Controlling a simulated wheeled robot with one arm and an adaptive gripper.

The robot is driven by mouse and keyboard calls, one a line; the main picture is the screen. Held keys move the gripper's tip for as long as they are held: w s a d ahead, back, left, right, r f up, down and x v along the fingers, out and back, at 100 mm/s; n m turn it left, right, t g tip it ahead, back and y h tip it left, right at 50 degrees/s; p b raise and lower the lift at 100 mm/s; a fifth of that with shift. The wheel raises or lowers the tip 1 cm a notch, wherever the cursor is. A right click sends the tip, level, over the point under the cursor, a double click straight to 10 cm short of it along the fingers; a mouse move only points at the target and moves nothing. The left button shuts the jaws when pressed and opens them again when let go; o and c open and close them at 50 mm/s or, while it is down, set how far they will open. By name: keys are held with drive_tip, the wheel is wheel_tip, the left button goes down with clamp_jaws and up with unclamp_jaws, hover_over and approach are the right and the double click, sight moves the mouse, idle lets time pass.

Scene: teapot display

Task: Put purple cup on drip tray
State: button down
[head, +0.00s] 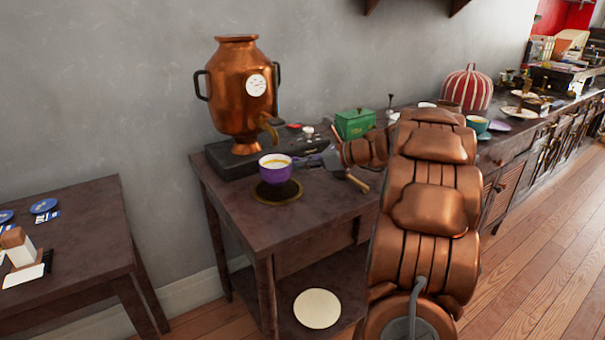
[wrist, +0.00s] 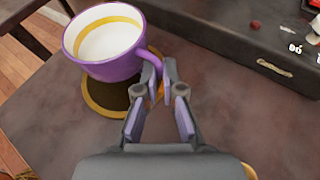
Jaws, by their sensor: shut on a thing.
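The purple cup (head: 275,170) has a pale inside with a yellow band, and it appears upright. In the wrist view the cup (wrist: 104,62) is at the upper left, its handle between my fingertips. My gripper (head: 315,160) is shut on that handle; its fingers also show in the wrist view (wrist: 159,90). The drip tray (head: 277,197) is a dark round disc with a brass rim on the table. The tray's rim (wrist: 98,108) shows below the cup, which covers part of it. The cup is over the tray, seemingly slightly above it; contact is unclear.
A copper urn (head: 240,95) with a tap stands on a dark base (head: 222,158) behind the cup. A green box (head: 355,123) stands to the right. A wooden-handled tool (head: 357,183) lies near my arm. The table front (head: 232,208) is clear.

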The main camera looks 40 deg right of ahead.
drive_tip(key=shift+f, duration=0.75)
drive_tip(key=shift+f, duration=0.15)
drive_tip(key=c, duration=1.3)
unclamp_jaws()
drive_tip(key=shift+r, duration=0.2)
drive_tip(key=p+v, duration=0.3)
drive_tip(key=v, duration=0.9)
drive_tip(key=shift+f, duration=0.1)
